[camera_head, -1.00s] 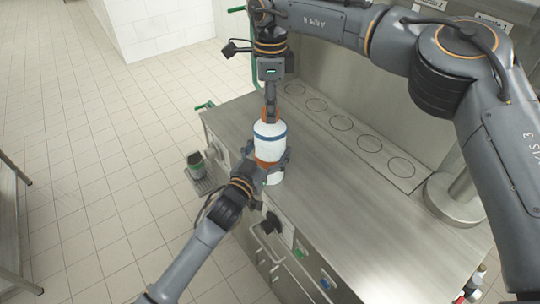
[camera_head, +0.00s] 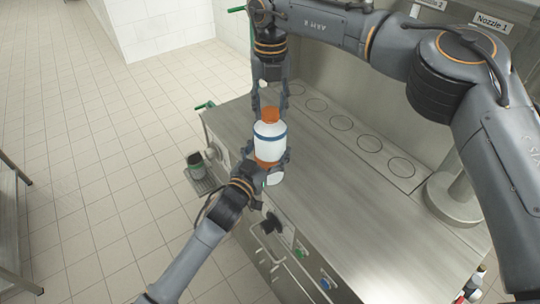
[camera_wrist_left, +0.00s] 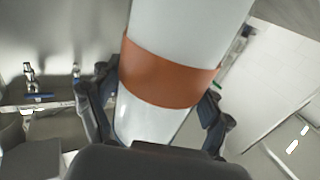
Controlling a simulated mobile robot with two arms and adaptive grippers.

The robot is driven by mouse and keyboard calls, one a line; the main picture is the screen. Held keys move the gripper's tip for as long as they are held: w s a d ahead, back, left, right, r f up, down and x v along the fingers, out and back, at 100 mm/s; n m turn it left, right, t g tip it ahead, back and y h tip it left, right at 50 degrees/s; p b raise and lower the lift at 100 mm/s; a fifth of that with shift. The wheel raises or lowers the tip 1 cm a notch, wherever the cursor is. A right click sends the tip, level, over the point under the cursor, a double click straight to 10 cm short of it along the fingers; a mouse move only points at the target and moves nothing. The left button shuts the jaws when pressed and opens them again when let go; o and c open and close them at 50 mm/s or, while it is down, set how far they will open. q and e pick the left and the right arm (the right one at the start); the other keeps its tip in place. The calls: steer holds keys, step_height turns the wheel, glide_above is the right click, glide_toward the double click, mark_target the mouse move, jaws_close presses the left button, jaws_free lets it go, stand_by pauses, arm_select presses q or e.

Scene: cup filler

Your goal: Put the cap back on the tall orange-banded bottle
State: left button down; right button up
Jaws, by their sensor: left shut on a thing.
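The tall white bottle (camera_head: 270,138) stands upright in the head view, with a blue band near its shoulder and an orange band lower down. The orange cap (camera_head: 270,114) sits on its top. My left gripper (camera_head: 269,163) is shut around the bottle's lower body. The left wrist view shows the bottle's orange band (camera_wrist_left: 168,72) between the dark fingers. My right gripper (camera_head: 270,101) points down from above, its fingers spread apart on either side of the cap, empty. Whether the bottle's base touches the counter cannot be told.
The steel counter (camera_head: 335,215) is mostly clear to the right, with a row of ring marks (camera_head: 342,123) along the back. A dark cup (camera_head: 196,165) stands on a small drip tray at the left edge. A round steel base (camera_head: 452,200) stands at the right.

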steer(key=shift+o, duration=1.3)
steer(key=shift+r, duration=0.15)
step_height(320, 180, up, 12)
arm_select(q)
jaws_free()
steer(key=shift+s, duration=0.1)
steer(key=v, duration=1.2)
